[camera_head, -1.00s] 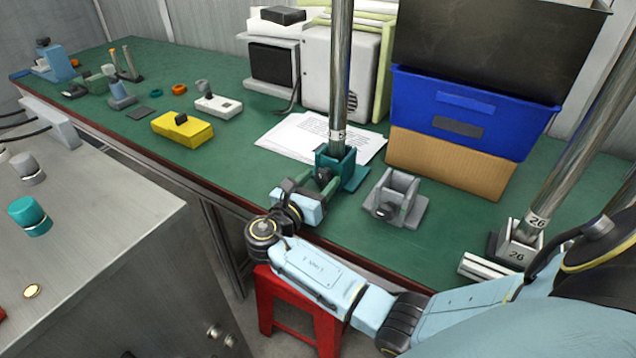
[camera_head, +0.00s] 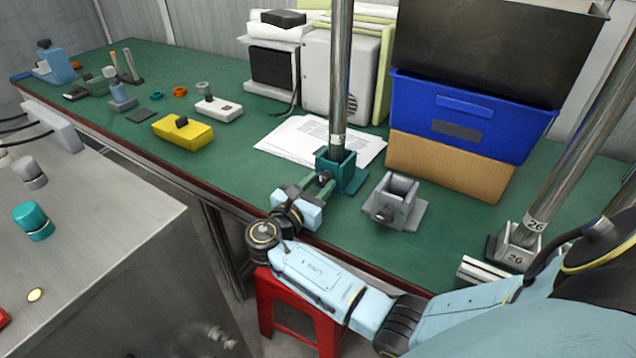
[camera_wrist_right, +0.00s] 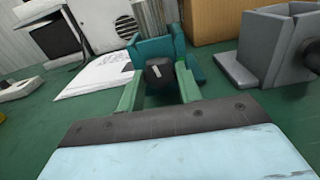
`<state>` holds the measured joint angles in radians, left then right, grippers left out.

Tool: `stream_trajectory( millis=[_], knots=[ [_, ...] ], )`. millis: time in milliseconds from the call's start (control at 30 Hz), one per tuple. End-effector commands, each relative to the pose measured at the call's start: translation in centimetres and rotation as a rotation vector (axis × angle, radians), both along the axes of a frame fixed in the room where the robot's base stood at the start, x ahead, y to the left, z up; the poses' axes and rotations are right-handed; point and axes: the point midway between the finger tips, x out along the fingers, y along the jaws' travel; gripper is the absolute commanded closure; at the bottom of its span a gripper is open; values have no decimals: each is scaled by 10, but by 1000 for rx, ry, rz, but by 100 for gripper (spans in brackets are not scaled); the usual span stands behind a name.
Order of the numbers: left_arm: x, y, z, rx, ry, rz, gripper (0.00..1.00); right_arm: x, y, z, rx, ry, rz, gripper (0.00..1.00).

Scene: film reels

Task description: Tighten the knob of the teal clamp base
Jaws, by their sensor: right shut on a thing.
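The teal clamp base (camera_head: 352,176) stands on the green bench with a metal pole (camera_head: 340,75) upright in it. Its dark knob (camera_wrist_right: 159,72) with a white mark shows in the right wrist view, facing me. My right gripper (camera_head: 322,187) reaches the front of the base, and its two green fingers (camera_wrist_right: 160,90) are shut on the knob, one on each side. In the head view the gripper hides most of the knob. My left gripper is not in view.
An empty grey clamp base (camera_head: 396,202) stands to the right. Another base (camera_head: 520,245) marked 26 holds a tilted pole. A blue crate (camera_head: 470,120) sits on a cardboard box (camera_head: 450,165) behind. White paper (camera_head: 290,140) lies behind left. A red stool (camera_head: 300,315) stands below.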

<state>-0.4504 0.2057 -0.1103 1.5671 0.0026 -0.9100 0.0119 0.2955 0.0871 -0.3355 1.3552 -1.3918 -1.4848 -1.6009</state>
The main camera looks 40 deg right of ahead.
Motion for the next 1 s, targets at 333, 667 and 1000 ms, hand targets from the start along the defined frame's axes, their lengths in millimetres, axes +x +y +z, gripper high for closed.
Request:
stream_trajectory(
  millis=[333, 667, 1000],
  knots=[
    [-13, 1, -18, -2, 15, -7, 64, 0, 0, 1, 99, -238, 0, 88],
    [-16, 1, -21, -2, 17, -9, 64, 0, 0, 0, 166, -400, -1, 88],
    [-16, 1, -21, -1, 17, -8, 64, 0, 0, 0, 186, -449, -1, 88]
  ],
)
